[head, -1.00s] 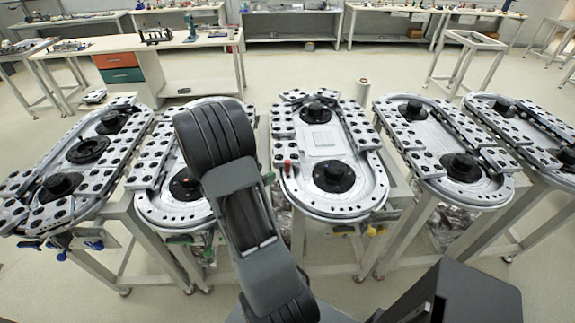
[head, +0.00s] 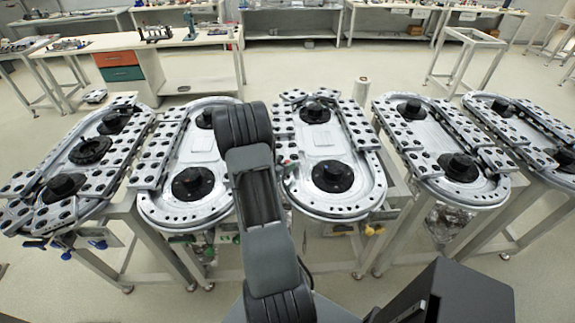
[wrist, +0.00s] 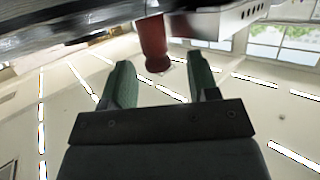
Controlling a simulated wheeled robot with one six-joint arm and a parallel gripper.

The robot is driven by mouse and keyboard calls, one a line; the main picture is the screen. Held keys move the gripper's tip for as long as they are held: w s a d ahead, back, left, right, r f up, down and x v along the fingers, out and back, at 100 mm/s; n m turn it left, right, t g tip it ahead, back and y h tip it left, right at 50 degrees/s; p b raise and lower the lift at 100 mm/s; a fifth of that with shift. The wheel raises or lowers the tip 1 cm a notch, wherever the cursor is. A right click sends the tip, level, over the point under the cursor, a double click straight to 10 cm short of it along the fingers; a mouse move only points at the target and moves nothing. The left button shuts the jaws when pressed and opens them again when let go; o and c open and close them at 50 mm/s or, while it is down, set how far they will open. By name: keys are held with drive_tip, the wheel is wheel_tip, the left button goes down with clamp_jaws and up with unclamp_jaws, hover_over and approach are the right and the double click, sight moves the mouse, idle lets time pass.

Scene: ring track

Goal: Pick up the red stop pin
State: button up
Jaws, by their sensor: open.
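The red stop pin (wrist: 153,45) shows in the wrist view, upright in the picture against the grey edge of a track. My gripper (wrist: 160,75) has two green fingers spread apart. The pin's rounded end lies just beyond the fingertips, between their lines, with clear space to each finger. In the head view, my gripper is mostly hidden behind my dark arm at the left edge of the middle ring track (head: 335,209). Only a small red and green patch shows there, so the pin is mostly hidden in that view.
More ring tracks on metal stands are on both sides, including one at the left (head: 185,215) and one at the right (head: 470,192). Black hubs (head: 332,176) rise from the tracks. A workbench (head: 140,42) stands behind; open floor lies between.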

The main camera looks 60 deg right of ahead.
drive_tip(key=shift+d, duration=0.1)
drive_tip(key=c, duration=1)
